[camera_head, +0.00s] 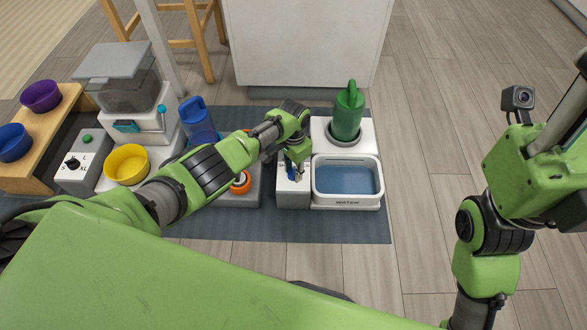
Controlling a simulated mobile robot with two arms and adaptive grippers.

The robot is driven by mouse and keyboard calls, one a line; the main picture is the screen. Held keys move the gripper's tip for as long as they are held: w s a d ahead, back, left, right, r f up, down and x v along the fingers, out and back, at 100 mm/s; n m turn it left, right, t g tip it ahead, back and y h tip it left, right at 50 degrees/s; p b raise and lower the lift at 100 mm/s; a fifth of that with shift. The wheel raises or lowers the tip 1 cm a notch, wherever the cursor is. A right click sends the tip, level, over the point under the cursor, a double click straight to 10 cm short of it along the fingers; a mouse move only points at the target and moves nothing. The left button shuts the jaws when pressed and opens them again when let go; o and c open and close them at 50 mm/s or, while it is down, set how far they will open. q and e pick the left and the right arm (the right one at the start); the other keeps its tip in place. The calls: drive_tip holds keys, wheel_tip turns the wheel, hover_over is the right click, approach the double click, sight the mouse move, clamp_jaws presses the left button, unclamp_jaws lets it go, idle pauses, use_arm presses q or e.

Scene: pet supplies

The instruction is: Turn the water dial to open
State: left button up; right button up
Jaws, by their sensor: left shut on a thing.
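The dial's exact angle and most of the lettering on the box are hidden. The white basin (345,203) marked WATER holds blue water, and a green bottle (348,112) stands upright on the white base behind it. My right arm is raised at the right edge, and its fingers do not show.
A yellow bowl (127,164), a food dispenser (124,85) and a second dial box (76,164) stand to the left. A wooden shelf holds a purple bowl (41,96). The floor (425,120) right of the mat is clear.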

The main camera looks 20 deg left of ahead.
sight(294, 171)
use_arm(q)
drive_tip(key=m, duration=0.4)
drive_tip(key=shift+m, duration=1.9)
drive_tip(key=shift+d+m, duration=0.1)
drive_tip(key=shift+m, duration=0.2)
drive_tip(key=o, duration=1.1)
wheel_tip(294, 171, up, 12)
